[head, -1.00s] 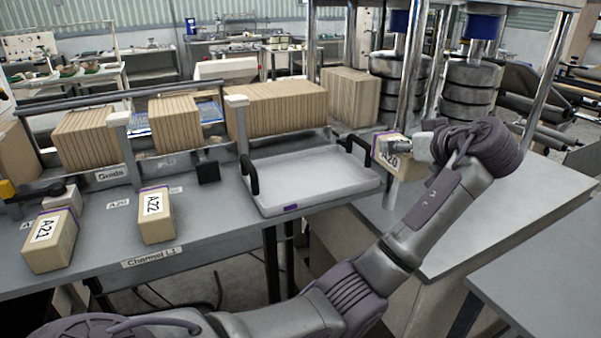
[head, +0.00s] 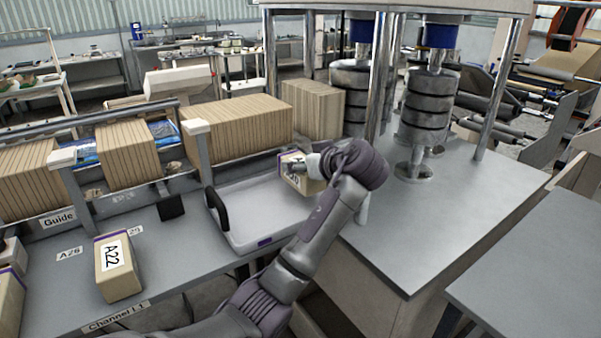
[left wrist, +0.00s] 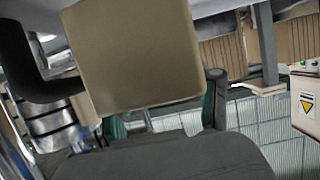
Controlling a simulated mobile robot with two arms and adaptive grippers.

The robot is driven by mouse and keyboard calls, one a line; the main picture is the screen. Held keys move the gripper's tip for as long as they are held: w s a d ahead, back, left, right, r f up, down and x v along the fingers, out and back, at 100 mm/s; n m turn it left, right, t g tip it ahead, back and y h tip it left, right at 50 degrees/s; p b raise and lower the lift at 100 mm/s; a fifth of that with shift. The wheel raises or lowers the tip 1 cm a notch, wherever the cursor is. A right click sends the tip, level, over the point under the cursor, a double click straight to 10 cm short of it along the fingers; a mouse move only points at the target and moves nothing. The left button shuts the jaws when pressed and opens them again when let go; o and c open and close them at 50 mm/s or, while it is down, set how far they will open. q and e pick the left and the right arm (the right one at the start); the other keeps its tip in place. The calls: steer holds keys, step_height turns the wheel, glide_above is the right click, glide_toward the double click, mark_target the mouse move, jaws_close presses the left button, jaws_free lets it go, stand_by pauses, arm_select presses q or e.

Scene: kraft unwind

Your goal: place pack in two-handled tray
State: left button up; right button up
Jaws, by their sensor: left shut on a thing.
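My left gripper (head: 308,163) is shut on a tan pack (head: 311,187) with a purple edge and a white label, partly hidden by the gripper. The pack is over the right part of the white two-handled tray (head: 240,190). I cannot tell whether it touches the tray. In the left wrist view the held pack (left wrist: 135,60) fills the upper middle, with gripper fingers (left wrist: 165,115) at its lower side. The tray's left black handle (head: 219,208) is visible; its right handle is hidden behind the arm and pack. My right gripper is not in view.
Pack A22 (head: 118,268) stands on the grey bench, with another pack (head: 10,305) cut off at the left edge. Rows of tan packs (head: 235,128) line the back behind a guide rail.

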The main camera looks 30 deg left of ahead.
arm_select(q)
steer(key=shift+f, duration=0.3)
step_height(320, 180, down, 2)
steer(key=shift+f+p, duration=0.15)
steer(key=shift+p, duration=0.6)
steer(key=shift+f, duration=0.65)
steer(key=o, duration=1.4)
steer(key=shift+c, duration=0.2)
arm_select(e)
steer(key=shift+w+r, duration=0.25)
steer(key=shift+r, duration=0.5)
arm_select(q)
steer(key=shift+s+d, duration=0.1)
steer(key=shift+d, duration=0.2)
steer(key=b+v, duration=0.4)
steer(key=v, duration=0.6)
steer(key=shift+s+d, duration=0.2)
steer(key=shift+d, duration=0.05)
steer(key=shift+s+d+r, duration=0.2)
steer(key=shift+d+r, duration=0.2)
steer(key=shift+r, duration=0.1)
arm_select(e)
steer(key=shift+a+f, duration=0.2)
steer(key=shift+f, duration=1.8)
